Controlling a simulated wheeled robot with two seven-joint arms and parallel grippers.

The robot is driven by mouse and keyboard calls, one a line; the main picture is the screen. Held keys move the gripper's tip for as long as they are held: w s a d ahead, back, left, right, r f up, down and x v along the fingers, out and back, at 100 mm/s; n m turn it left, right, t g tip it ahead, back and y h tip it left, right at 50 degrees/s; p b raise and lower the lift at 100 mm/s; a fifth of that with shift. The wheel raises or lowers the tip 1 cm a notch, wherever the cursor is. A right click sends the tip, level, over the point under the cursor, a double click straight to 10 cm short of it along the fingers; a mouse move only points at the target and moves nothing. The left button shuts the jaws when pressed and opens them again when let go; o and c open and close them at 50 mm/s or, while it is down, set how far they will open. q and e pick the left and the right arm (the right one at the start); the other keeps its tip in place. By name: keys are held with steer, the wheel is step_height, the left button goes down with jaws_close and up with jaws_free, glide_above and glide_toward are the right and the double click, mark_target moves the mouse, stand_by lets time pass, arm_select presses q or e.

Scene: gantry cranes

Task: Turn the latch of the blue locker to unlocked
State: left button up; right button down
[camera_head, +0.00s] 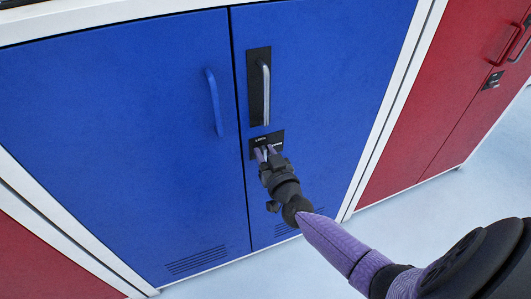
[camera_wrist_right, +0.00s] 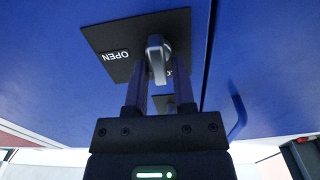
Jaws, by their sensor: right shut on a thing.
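The blue locker (camera_head: 125,130) has two doors, and the right door (camera_head: 330,90) carries a black latch plate (camera_head: 277,135) below a silver handle (camera_head: 265,95). My right gripper (camera_head: 266,153) is at this plate. In the right wrist view its two fingers (camera_wrist_right: 160,92) stand on either side of the silver latch lever (camera_wrist_right: 157,52) and are shut on it. The plate there (camera_wrist_right: 110,35) shows the word OPEN, upside down; other lettering is partly hidden by the lever and fingers. My left gripper is in neither view.
A blue handle (camera_head: 214,103) stands out from the left door. Red lockers flank the blue one, with the right red locker (camera_head: 440,90) having its own handles. Pale floor (camera_head: 420,230) is clear in front.

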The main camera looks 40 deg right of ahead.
steer(key=m, duration=0.3)
steer(key=shift+d+m, duration=0.15)
steer(key=shift+m, duration=0.15)
arm_select(q)
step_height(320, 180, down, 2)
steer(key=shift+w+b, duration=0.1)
steer(key=shift+b, duration=0.9)
arm_select(e)
steer(key=m, duration=0.9)
steer(key=f+m, duration=0.1)
steer(key=m, duration=0.4)
steer(key=shift+s+d, duration=0.15)
steer(key=shift+d, duration=0.2)
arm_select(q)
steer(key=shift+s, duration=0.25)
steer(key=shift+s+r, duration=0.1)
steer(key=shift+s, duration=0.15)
arm_select(e)
steer(key=c, duration=0.6)
jaws_free()
steer(key=shift+c, duration=0.2)
